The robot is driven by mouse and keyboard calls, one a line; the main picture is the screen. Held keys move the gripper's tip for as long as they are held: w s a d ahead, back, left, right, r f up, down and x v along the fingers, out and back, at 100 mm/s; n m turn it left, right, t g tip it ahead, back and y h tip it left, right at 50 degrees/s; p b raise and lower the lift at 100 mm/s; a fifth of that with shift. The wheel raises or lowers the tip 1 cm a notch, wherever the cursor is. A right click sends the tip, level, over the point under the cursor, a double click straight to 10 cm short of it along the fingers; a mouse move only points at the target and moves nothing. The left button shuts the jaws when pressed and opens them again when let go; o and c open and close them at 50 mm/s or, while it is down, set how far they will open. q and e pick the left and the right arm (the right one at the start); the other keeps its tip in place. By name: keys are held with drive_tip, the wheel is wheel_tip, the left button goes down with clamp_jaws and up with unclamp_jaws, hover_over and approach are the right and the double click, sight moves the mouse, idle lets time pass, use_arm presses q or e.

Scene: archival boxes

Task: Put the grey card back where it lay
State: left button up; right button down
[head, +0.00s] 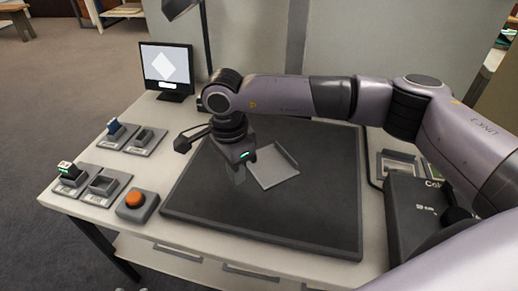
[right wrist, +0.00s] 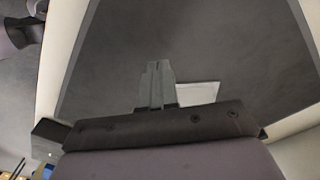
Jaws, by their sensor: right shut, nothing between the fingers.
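A light grey square (head: 272,170) lies on the dark mat (head: 320,215), with a raised edge along its far and right sides. I cannot tell whether it is the grey card or a plate with a corner stop. My right gripper (head: 239,177) points down just left of the square, shut and empty. In the right wrist view its fingers (right wrist: 158,82) are together over the mat, and part of the light square (right wrist: 198,92) shows beside them. A framed grey panel (head: 395,163) lies at the table's right, partly hidden by my arm. My left gripper is not in view.
Small holders with blocks (head: 115,128) stand at the left, near an orange button (head: 135,199). A monitor (head: 166,68) showing a white diamond stands at the back left. A dark box (head: 413,212) stands at the right. The front of the mat is clear.

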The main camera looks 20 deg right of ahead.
sight(284, 151)
drive_tip(key=shift+w+d+r+t+h, duration=0.2)
drive_tip(key=shift+w+d+h, duration=0.1)
drive_tip(key=shift+w+d, duration=0.2)
drive_tip(key=shift+w+d+r+t+h, duration=0.2)
drive_tip(key=shift+w+d+h, duration=0.15)
drive_tip(key=shift+w, duration=0.25)
drive_tip(key=shift+w+d, duration=0.15)
drive_tip(key=shift+d, duration=0.2)
drive_tip(key=w+d, duration=0.1)
drive_tip(key=d, duration=0.2)
drive_tip(key=d+b, duration=0.1)
drive_tip(key=d, duration=0.3)
drive_tip(key=w+d+b, duration=0.1)
drive_tip(key=d, duration=0.3)
drive_tip(key=shift+w+d, duration=0.2)
drive_tip(key=shift+w, duration=0.1)
drive_tip(key=shift+f+b, duration=0.35)
drive_tip(key=shift+f, duration=0.15)
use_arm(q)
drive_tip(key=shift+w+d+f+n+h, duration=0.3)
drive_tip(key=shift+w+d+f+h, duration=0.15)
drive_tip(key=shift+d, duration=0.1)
use_arm(e)
drive_tip(key=shift+a+f, duration=0.1)
drive_tip(key=shift+f, duration=0.15)
drive_tip(key=shift+s+a+f, duration=0.1)
